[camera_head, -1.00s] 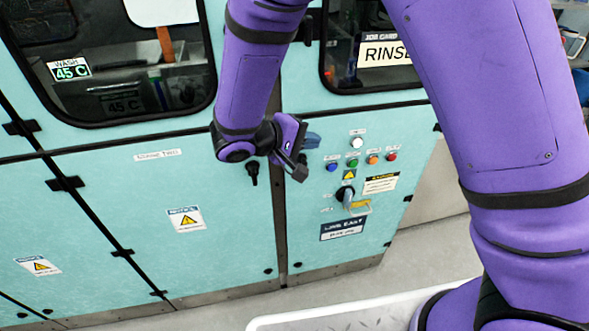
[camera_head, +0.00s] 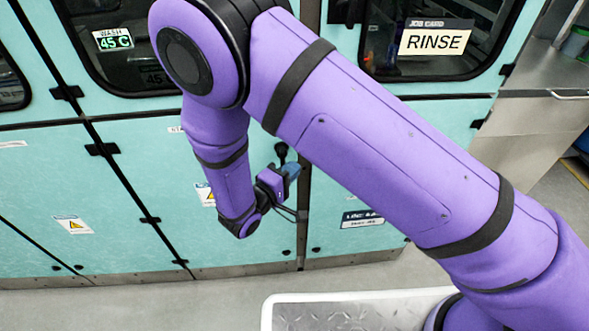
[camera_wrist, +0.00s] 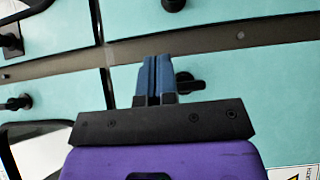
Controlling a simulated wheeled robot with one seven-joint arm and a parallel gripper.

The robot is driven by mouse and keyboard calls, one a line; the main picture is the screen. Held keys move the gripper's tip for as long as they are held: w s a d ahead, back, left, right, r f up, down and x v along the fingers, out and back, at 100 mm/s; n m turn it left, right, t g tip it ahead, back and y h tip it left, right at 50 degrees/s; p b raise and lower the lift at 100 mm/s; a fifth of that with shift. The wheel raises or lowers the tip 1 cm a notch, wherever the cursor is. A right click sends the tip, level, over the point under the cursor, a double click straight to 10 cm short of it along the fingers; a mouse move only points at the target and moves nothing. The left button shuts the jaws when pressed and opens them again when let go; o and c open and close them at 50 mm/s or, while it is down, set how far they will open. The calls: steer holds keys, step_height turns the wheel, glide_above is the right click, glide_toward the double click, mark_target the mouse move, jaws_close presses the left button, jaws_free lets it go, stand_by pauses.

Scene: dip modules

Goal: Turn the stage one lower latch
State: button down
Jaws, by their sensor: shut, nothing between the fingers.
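My gripper (camera_head: 292,170) is in front of the teal cabinet front, just below a black latch (camera_head: 281,150) near the post between panels. Its blue fingers are shut with nothing between them; they show in the wrist view (camera_wrist: 154,72). There, a black latch with a short bar handle (camera_wrist: 188,82) shows just right of the fingers, partly behind them. Whether they touch it I cannot tell. Another black latch (camera_wrist: 173,4) is cut off at the top edge. No label beside these latches is readable, so I cannot tell which is stage one lower.
Dark windows with a WASH 45 C sign (camera_head: 113,39) and a RINSE sign (camera_head: 435,41) are above. My arm hides most of the control panel. More black fittings (camera_wrist: 11,42) show at left in the wrist view.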

steer(key=w+d, duration=0.6)
steer(key=d, duration=0.2)
steer(key=shift+d, duration=0.3)
steer(key=shift+a, duration=0.1)
